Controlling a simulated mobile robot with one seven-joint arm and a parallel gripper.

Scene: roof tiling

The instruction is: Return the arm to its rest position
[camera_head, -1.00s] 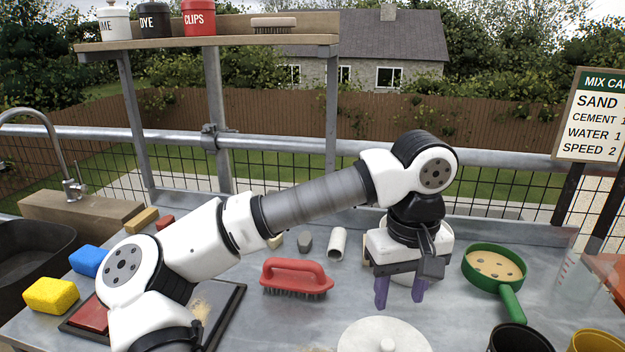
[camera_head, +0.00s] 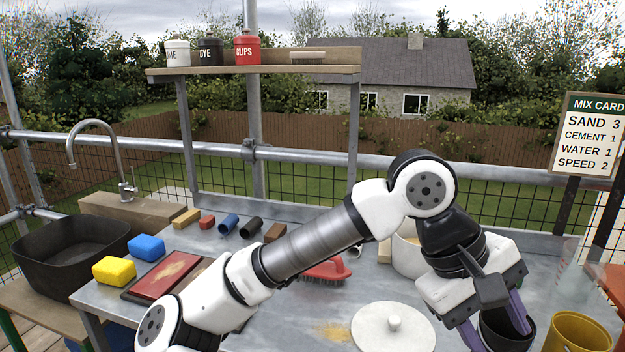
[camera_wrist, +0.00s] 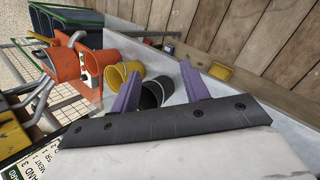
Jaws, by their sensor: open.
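In the wrist view my gripper (camera_wrist: 158,84) shows both purple fingers apart. The black cup (camera_wrist: 152,95) appears between and beyond them there; I cannot tell the exact gap. My arm stretches from the lower left, bent at the elbow.
A yellow cup (camera_head: 570,333) stands right of the black one. A white round lid (camera_head: 380,332), red brush (camera_head: 325,271) and pale pot (camera_head: 407,258) are near the arm. Sponges (camera_head: 114,270) and a black basin (camera_head: 70,250) are left. A shelf (camera_head: 270,68) stands behind.

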